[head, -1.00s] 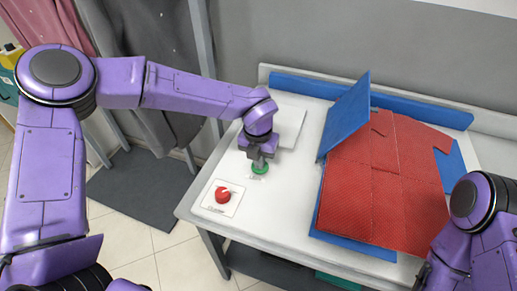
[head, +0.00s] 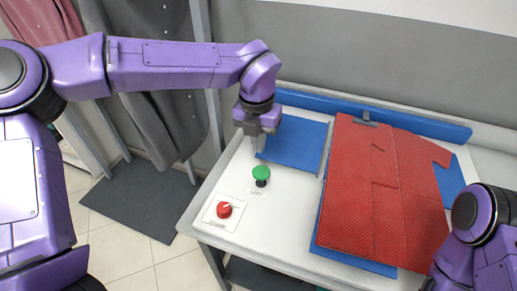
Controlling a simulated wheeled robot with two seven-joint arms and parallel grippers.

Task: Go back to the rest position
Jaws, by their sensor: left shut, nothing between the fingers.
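My left arm reaches in from the left, and my left gripper (head: 256,133) is shut and empty. It is raised above the white table, behind the green button (head: 261,173), with a visible gap to it. My right arm shows only as purple links at the lower right; its gripper is out of view.
A red patterned garment (head: 372,190) lies on a blue folding board on the white table (head: 285,215). The board's left blue flap (head: 297,143) lies flat. A red knob (head: 224,209) sits at the front left. Clothes (head: 150,75) hang behind my left arm.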

